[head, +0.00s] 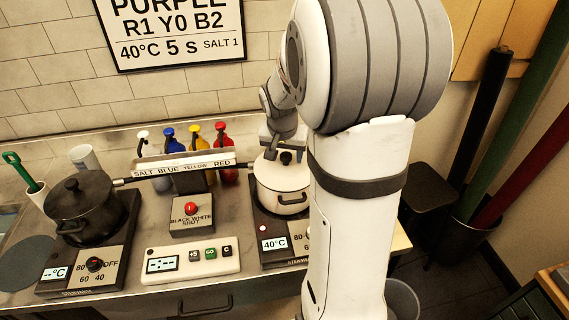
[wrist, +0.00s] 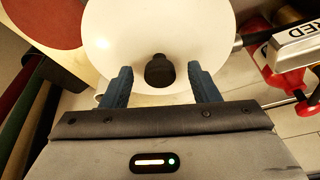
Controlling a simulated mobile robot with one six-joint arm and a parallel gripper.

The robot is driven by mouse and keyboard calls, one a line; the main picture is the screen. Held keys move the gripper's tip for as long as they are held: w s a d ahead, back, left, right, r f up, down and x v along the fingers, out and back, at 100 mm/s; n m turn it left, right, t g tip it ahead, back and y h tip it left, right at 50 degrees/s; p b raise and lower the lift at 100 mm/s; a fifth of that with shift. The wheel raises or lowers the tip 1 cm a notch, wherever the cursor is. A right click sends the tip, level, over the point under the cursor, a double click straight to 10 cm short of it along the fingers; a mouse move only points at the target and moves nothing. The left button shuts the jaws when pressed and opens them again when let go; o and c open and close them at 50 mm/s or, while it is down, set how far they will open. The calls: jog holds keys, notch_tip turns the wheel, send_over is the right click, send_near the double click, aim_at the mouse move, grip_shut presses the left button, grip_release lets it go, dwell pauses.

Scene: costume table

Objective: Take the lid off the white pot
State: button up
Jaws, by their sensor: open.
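The white pot (head: 279,199) stands on the right hot plate, with its white lid (head: 271,173) on top. The lid has a black knob (head: 286,158). In the wrist view the lid (wrist: 120,40) fills the upper middle, and its dark knob (wrist: 160,71) lies between my two blue fingertips. My gripper (wrist: 160,85) is open, with a finger on each side of the knob and a gap to both. In the head view my arm hides the pot's right side, and my gripper (head: 280,143) is above and behind the lid.
A black lidded pot (head: 84,208) stands on the left hot plate. A labelled bar (head: 184,164) runs between the pots, before several coloured bottles (head: 221,140). A button box (head: 191,216) and a timer panel (head: 189,262) sit between the plates. A green-handled tool (head: 20,170) stands at far left.

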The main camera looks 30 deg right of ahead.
grip_shut()
dwell(0.6)
